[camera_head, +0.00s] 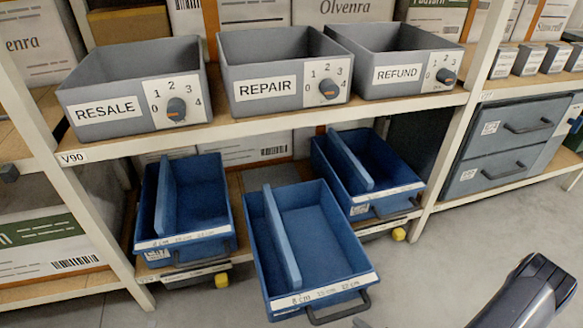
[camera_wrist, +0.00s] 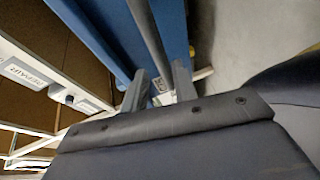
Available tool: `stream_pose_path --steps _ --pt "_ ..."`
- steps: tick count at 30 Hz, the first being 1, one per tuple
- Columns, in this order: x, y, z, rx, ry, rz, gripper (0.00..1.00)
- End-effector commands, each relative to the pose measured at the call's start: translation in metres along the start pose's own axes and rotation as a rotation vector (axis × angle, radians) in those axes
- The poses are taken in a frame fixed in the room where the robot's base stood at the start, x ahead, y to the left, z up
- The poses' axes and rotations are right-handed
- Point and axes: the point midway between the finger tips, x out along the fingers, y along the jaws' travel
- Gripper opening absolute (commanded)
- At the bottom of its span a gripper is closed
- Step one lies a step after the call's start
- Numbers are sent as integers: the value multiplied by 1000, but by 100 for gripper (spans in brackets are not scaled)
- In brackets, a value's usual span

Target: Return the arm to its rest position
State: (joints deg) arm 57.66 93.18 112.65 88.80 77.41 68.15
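My gripper (camera_wrist: 160,82) shows in the wrist view with its two grey fingers apart. A dark grey bar runs up between and beyond them, beside a blue surface; I cannot tell whether the fingers touch it. In the head view a dark part of my arm (camera_head: 528,295) is at the lower right, and the fingers cannot be made out. The middle blue tray (camera_head: 325,225) sticks out furthest from the lower shelf, its dark handle (camera_head: 338,312) at the bottom edge. It has a lengthwise divider and no contents show.
Grey bins labelled RESALE (camera_head: 105,108), REPAIR (camera_head: 266,88) and REFUND (camera_head: 397,74), each with a dial, stand on the upper shelf. Blue trays stand left (camera_head: 205,190) and right (camera_head: 385,165) below. Grey drawers (camera_head: 505,145) are at right. The floor at right (camera_head: 440,265) is clear.

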Motion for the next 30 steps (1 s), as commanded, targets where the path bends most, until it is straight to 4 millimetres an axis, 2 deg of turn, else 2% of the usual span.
stream_pose_path --steps 21,30 --pt "67 -1 -1 -2 4 -1 27" --pt "82 0 0 -1 1 0 27"
